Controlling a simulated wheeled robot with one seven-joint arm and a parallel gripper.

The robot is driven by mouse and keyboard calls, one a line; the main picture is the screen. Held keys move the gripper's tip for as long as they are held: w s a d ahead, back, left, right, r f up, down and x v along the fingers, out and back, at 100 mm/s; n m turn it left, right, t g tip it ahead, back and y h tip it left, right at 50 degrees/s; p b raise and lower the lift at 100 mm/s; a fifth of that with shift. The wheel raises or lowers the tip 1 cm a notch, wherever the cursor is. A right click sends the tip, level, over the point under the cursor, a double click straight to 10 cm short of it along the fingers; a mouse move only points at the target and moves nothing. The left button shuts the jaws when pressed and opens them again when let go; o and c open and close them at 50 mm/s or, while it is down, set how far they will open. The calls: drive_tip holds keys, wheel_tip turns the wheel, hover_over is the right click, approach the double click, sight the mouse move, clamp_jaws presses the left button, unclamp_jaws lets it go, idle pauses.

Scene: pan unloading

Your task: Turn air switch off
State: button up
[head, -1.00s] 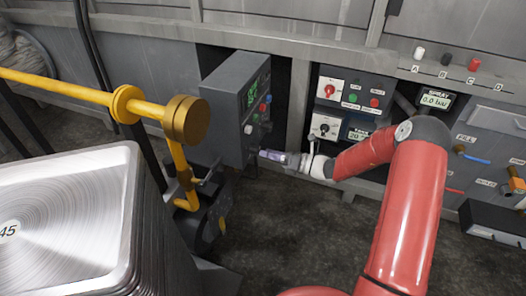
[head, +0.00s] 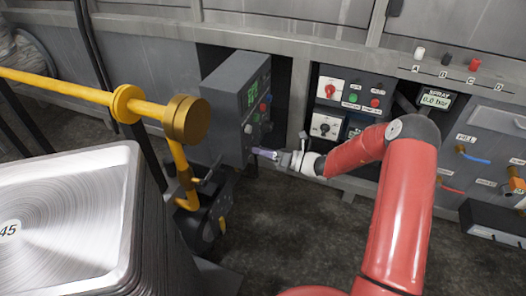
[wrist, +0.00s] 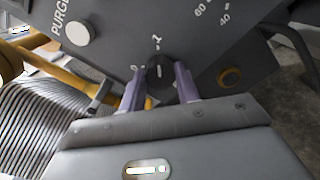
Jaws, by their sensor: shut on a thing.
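A dark round switch knob (wrist: 160,72) sits on the face of a grey control box (wrist: 115,25). A white "1" is printed above the knob and another small mark to its left. The knob's white line points roughly up at the "1". My gripper (head: 257,152) is at the lower part of the same grey box (head: 228,100) in the head view. In the wrist view its two purple-grey fingers stand on either side of the knob and are shut on it. In the head view the knob is hidden by the fingers or too small to tell.
A white button (wrist: 78,34) marked "PURGE" and a yellow-ringed button (wrist: 229,77) are near the fingers. A yellow pipe (head: 70,90) and a stack of metal pans (head: 75,205) stand left.

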drive_tip(key=shift+n, duration=0.3)
drive_tip(key=shift+s+f+n+b, duration=0.1)
drive_tip(key=shift+f+n+b, duration=0.05)
drive_tip(key=shift+n+b, duration=7.6)
drive_tip(key=shift+n+p, duration=0.85)
drive_tip(key=shift+n, duration=0.1)
drive_tip(key=o, duration=1)
